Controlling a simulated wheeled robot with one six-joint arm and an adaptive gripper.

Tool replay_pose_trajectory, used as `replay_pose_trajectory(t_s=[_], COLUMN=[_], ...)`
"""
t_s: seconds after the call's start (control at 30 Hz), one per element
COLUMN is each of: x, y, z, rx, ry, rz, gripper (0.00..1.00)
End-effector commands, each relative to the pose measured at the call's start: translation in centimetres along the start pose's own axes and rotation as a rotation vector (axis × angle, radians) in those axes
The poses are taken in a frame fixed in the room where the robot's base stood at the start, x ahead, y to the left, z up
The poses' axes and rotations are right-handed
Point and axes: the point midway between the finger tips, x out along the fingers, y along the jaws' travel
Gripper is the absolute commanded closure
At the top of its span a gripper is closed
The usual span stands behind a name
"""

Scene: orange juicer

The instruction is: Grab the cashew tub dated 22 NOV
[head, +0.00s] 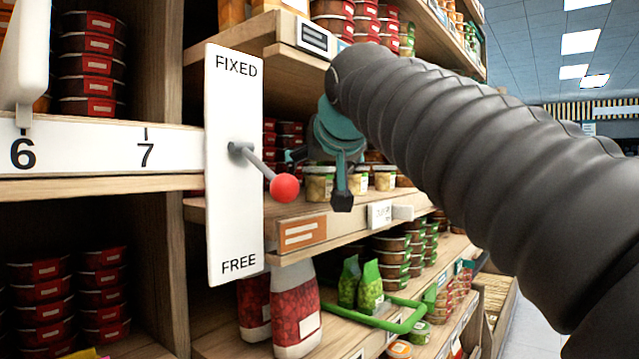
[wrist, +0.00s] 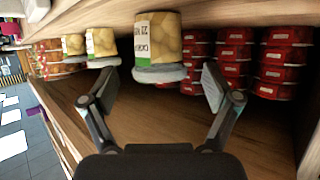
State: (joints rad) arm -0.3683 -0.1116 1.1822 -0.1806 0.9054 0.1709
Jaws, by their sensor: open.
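Three cashew tubs with pale contents, white-and-green labels and grey lids stand in a row on the middle shelf. In the wrist view, which is upside down, the nearest tub (wrist: 158,40) is centred just beyond my gripper (wrist: 160,88). Its label seems to start with 22; the rest is hard to read. Two more tubs, a middle one (wrist: 101,45) and a far one (wrist: 73,45), stand to its left, their dates too small to read. My fingers are apart and empty. In the head view my gripper (head: 340,170) is in front of the row, partly hiding the tubs (head: 319,185).
Red tubs (wrist: 235,55) are stacked behind the row. A white panel (head: 234,200) with a red-knobbed lever (head: 284,187) stands left of my gripper. The shelf edge (head: 350,222) carries price tags.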

Motion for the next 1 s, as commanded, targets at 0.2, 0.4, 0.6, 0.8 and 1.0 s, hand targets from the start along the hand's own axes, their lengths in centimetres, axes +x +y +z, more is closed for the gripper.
replay_pose_trajectory(t_s=[0.2,0.4,0.6,0.8,1.0], x=[2.3,2.3,2.3,2.3,2.2], y=[0.0,0.0,0.0,0.0,0.0], z=[0.0,0.0,0.0,0.0,-0.2], rx=[0.001,0.001,0.0,0.0,0.001], ry=[0.001,0.001,0.001,0.001,0.0], rz=[-0.001,-0.001,-0.001,-0.001,0.0], gripper=[0.12,0.14,0.64,0.75,0.75])
